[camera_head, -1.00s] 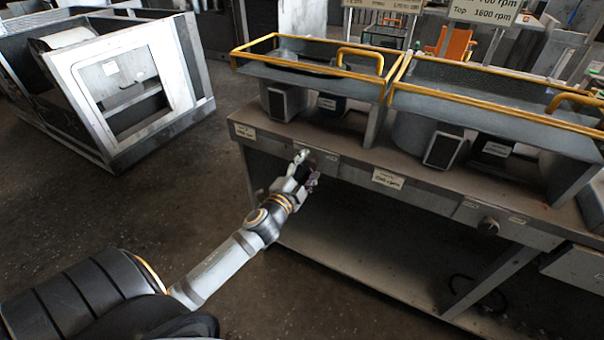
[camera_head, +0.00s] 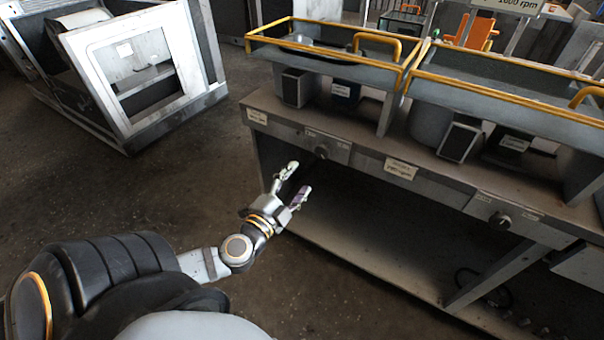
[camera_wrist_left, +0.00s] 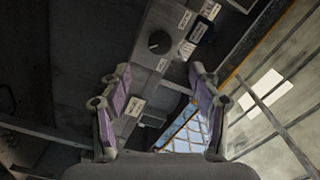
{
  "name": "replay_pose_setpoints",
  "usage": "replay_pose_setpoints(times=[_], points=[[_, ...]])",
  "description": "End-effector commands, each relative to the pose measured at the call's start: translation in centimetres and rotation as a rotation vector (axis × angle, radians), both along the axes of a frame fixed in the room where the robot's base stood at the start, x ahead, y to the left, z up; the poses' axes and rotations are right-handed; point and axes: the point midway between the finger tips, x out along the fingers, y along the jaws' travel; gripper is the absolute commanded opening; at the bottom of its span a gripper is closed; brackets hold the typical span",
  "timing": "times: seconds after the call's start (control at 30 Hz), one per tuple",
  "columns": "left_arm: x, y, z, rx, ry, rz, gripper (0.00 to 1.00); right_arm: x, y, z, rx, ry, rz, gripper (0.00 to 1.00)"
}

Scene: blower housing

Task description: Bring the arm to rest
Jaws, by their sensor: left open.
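My left arm comes in from the lower left in the head view. Its gripper (camera_head: 295,185) is open and empty, in front of and a little below the bench's front panel. It is apart from the round knob (camera_head: 323,152) on that panel. In the left wrist view the two fingers of the gripper (camera_wrist_left: 160,95) stand wide apart with nothing between them. A dark knob (camera_wrist_left: 159,42) shows ahead of them on the panel. My right gripper is in neither view.
The bench (camera_head: 400,169) carries yellow-railed trays (camera_head: 330,55) and has a second knob (camera_head: 499,221) further right. A lower shelf (camera_head: 370,240) lies beneath. A grey metal frame housing (camera_head: 110,100) stands at the back left. The floor (camera_head: 190,180) between is clear.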

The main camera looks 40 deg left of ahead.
Motion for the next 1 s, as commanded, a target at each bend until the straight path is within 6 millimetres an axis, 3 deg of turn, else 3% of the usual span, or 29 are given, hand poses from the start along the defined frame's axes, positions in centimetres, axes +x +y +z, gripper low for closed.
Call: replay_pose_setpoints(times=[0.27,0.37,0.47,0.57,0.7,0.83,0.9,1.0], points=[[0.1,0.3,-0.5,-0.001,0.009,0.008,0.63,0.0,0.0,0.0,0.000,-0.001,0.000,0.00],[0.3,2.3,-3.7,-0.008,0.071,0.054,0.63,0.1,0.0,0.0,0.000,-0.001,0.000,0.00],[0.2,6.1,-10.1,-0.034,0.197,0.145,0.63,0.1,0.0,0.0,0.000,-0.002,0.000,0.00],[-1.3,10.0,-18.1,-0.090,0.352,0.253,0.63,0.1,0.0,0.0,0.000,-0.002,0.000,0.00],[-5.7,13.5,-29.3,-0.213,0.569,0.393,0.63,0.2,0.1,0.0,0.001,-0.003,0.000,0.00],[-11.6,13.6,-39.3,-0.366,0.765,0.510,0.63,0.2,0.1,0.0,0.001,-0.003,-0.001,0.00],[-15.2,12.3,-44.0,-0.458,0.861,0.563,0.63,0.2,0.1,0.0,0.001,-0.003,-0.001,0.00],[-19.8,9.6,-49.1,-0.573,0.974,0.626,0.63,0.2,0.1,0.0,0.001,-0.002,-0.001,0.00]])
